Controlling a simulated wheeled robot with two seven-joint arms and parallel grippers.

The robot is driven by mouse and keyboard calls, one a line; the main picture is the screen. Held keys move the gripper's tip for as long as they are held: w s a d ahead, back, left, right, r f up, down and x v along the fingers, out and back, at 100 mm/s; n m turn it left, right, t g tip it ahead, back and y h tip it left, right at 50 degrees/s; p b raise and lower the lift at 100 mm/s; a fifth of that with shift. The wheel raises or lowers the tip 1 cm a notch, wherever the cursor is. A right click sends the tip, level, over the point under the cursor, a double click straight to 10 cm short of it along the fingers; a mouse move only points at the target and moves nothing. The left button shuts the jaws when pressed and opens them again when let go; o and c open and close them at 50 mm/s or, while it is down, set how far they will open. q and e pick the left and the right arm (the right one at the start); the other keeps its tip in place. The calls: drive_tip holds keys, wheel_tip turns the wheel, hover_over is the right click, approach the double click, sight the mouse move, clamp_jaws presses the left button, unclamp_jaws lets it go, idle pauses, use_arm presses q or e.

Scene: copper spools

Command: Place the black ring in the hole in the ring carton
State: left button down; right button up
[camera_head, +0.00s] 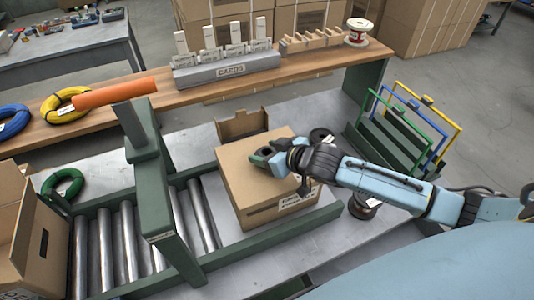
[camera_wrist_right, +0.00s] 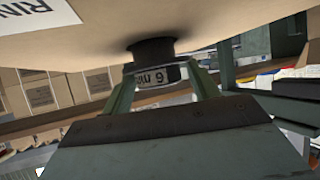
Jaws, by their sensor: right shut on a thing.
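The ring carton (camera_head: 262,200) is a brown box with a printed label on its near side, standing at the end of the roller conveyor. My right gripper (camera_head: 268,158) is over its top face. In the right wrist view, my right gripper (camera_wrist_right: 160,80) is shut on the black ring (camera_wrist_right: 155,73), which has a white label reading "6 mm". Beyond the ring a dark round patch, seemingly the hole (camera_wrist_right: 150,48), shows in the carton face (camera_wrist_right: 210,18). The ring is very close to it; whether it touches or enters I cannot tell. My left gripper is not in view.
A green post (camera_head: 150,180) stands over the rollers left of the carton. A dark spool (camera_head: 320,136) is behind my right wrist, and another (camera_head: 364,206) stands below the forearm. Coloured frames (camera_head: 410,120) stand at right. A wooden shelf (camera_head: 320,62) runs behind.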

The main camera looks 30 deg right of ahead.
drive_tip(key=shift+f, duration=0.4)
drive_tip(key=o, duration=1)
drive_tip(key=shift+f, duration=0.1)
drive_tip(key=shift+c, duration=0.2)
drive_tip(key=v, duration=1.2)
drive_tip(key=shift+d, duration=0.1)
